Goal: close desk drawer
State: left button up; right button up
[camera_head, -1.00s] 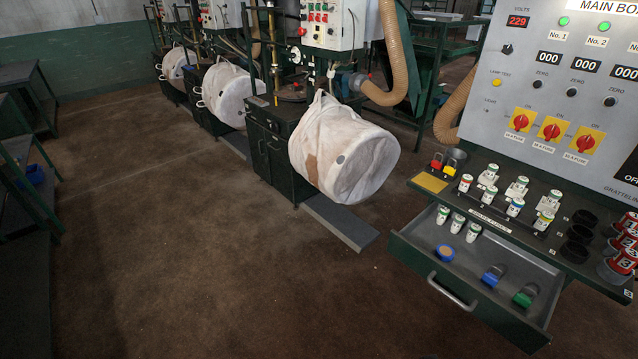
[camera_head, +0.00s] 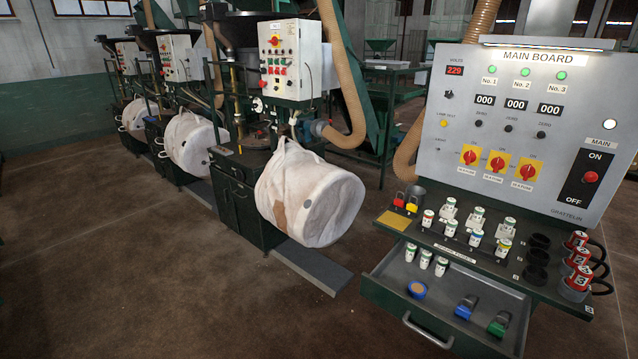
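The desk drawer (camera_head: 382,298) is pulled out below the control desk at the lower right. Its metal handle (camera_head: 428,332) is on the front panel, facing down and left. Inside lie several white cylinders (camera_head: 425,259), a round blue and tan item (camera_head: 417,290), a blue item (camera_head: 466,306) and a green item (camera_head: 499,323). Neither of my grippers is in view.
The desk top (camera_head: 480,256) holds white fuses, padlocks (camera_head: 405,203), black sockets and red plugs (camera_head: 579,262) under the main board (camera_head: 515,130). White bulk bags (camera_head: 308,195) hang from machines at left. A grey plate (camera_head: 315,270) lies on the floor. Brown floor (camera_head: 130,290) at lower left is clear.

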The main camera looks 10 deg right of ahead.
aim_at(432, 316)
jog(key=z, duration=1.15)
